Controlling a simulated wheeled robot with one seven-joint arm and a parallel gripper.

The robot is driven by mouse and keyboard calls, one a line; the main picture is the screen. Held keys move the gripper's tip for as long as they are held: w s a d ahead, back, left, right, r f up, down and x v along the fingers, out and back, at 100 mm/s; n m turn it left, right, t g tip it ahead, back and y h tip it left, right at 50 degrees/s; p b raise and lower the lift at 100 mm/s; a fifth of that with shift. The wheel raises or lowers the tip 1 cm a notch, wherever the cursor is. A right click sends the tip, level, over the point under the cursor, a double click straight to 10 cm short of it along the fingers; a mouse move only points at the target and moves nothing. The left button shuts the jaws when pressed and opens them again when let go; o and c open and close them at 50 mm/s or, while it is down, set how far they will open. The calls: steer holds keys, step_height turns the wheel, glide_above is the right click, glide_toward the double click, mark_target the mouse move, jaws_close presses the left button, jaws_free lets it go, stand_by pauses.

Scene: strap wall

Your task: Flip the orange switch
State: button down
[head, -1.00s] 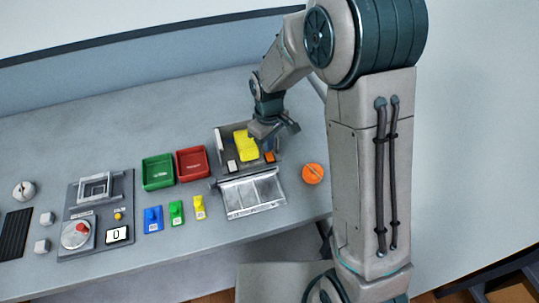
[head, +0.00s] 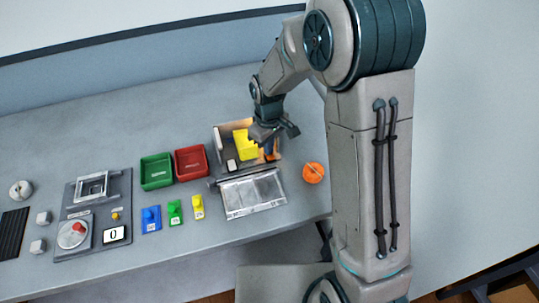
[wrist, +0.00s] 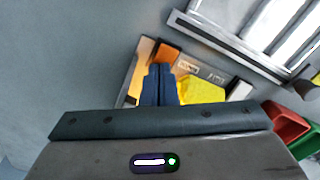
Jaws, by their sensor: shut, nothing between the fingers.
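The orange switch (wrist: 166,54) is a small orange block inside an open, shallow box (head: 220,134) on the table. In the wrist view it sits just beyond the tips of my gripper (wrist: 160,68). The blue fingers are together with nothing between them and point down into the box. I cannot tell whether they touch the switch. In the head view my gripper (head: 268,148) is over the box's right part and hides most of the switch. A yellow block (head: 244,146) and a small white block (head: 231,165) are also in the box. The box's inside glows warm.
The box's lid (head: 252,194) lies open toward the front. An orange round knob (head: 313,173) is to the right. Green (head: 156,172) and red (head: 191,162) bins stand left, with several small coloured blocks in front. The table behind the box is clear.

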step_height(320, 180, up, 8)
steer(key=p, duration=0.5)
steer(key=shift+s+f, duration=0.1)
stand_by(0.6)
